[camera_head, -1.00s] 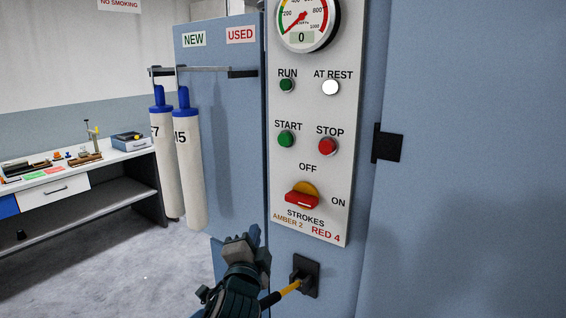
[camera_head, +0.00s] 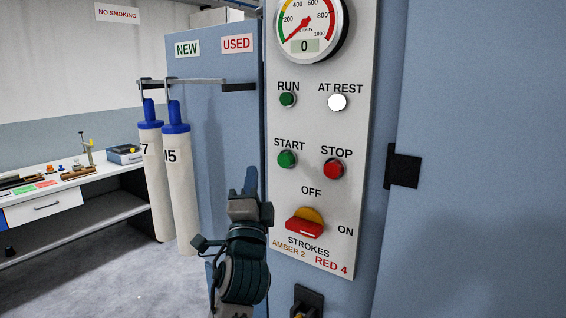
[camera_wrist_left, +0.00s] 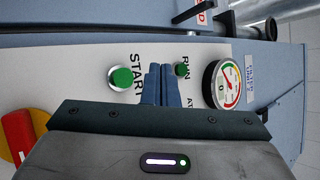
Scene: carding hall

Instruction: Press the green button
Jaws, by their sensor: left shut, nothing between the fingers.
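The green START button (camera_head: 287,159) sits on the light panel (camera_head: 330,225), left of the red STOP button (camera_head: 333,169). A green RUN light (camera_head: 288,99) is above it. My left gripper (camera_head: 250,180) is shut and empty, pointing up, left of and slightly below the START button in the head view, apart from it in the picture. In the left wrist view the panel appears turned sideways. The closed fingers (camera_wrist_left: 161,85) lie between the START button (camera_wrist_left: 121,78) and the RUN light (camera_wrist_left: 182,71). I cannot tell the gap to the panel. My right gripper is not in view.
A red rotary switch (camera_head: 305,229) is below the buttons, with a gauge (camera_head: 310,28) above. A black bracket (camera_head: 403,170) is on the right. White cylinders (camera_head: 180,190) hang from a rail on the left. A workbench (camera_head: 75,190) stands further left.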

